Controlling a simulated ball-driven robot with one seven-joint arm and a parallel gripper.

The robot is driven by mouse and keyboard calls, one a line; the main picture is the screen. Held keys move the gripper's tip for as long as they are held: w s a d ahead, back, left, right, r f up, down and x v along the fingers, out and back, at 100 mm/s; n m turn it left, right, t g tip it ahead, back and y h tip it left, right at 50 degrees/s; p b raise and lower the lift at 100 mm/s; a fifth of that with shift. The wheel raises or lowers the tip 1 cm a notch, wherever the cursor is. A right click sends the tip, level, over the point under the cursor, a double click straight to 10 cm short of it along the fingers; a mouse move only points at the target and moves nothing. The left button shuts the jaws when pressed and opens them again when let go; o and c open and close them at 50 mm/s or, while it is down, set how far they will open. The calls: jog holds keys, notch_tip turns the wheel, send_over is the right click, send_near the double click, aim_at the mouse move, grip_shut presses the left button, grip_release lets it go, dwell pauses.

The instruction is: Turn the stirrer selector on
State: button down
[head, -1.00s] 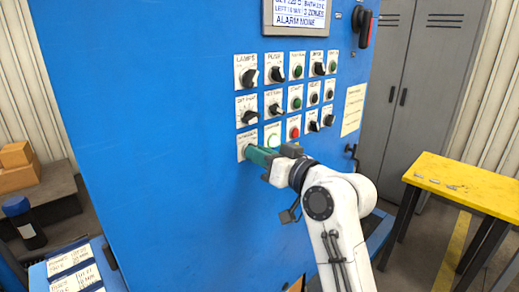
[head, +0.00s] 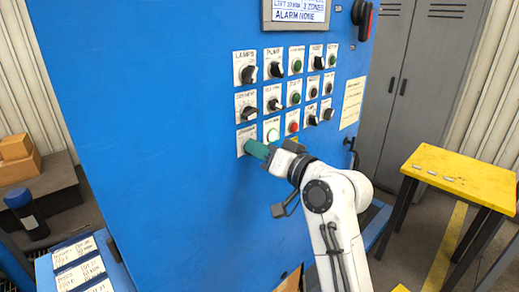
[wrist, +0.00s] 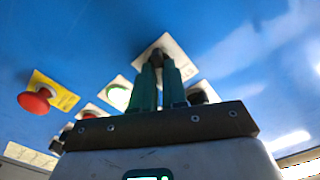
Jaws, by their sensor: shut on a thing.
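The blue panel holds rows of selectors and buttons on white plates. My gripper (head: 252,148) reaches the lower-left plate (head: 241,141) with its green fingers; this plate's label is too blurred to read for certain. In the wrist view, my gripper (wrist: 157,72) is shut on the small dark selector knob (wrist: 156,59) on that plate. The fingers stand on both sides of the knob and cover most of it, so its pointer direction is hidden.
A white-green button (head: 272,135) and a red button (head: 292,127) sit right of the fingers. A black selector (head: 248,113) is just above. A red mushroom button (wrist: 36,100) shows in the wrist view. A yellow table (head: 465,178) stands at the right.

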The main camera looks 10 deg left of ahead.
jog(key=c, duration=1.2)
grip_release()
jog(key=shift+o, duration=0.2)
jog(key=b+v, duration=0.3)
jog(key=v, duration=0.7)
jog(key=shift+s+d, duration=0.25)
jog(key=shift+d, duration=0.1)
jog(key=shift+f, duration=0.1)
jog(key=s+d+f+m+g+h, duration=0.1)
jog(key=s+d+f+h, duration=0.25)
jog(key=f, duration=0.55)
jog(key=s+d+f+m+g+h, duration=0.1)
jog(key=s+d+f+h, duration=0.15)
jog(key=d+f, duration=0.45)
jog(key=s+d+f+m+g+h, duration=0.15)
jog(key=s+f, duration=0.25)
jog(key=f, duration=0.7)
jog(key=s+d+f+g+h, duration=0.2)
jog(key=s+d+f, duration=0.3)
jog(key=s, duration=0.4)
jog(key=s+d+f+m+g+h, duration=0.1)
jog(key=s+d+f, duration=0.4)
jog(key=s, duration=0.5)
jog(key=s+d+f+g+h, duration=0.3)
jog(key=s+d+f+h, duration=0.1)
jog(key=s, duration=0.5)
jog(key=shift+s+d+f, duration=0.35)
jog(key=shift+d+f, duration=0.15)
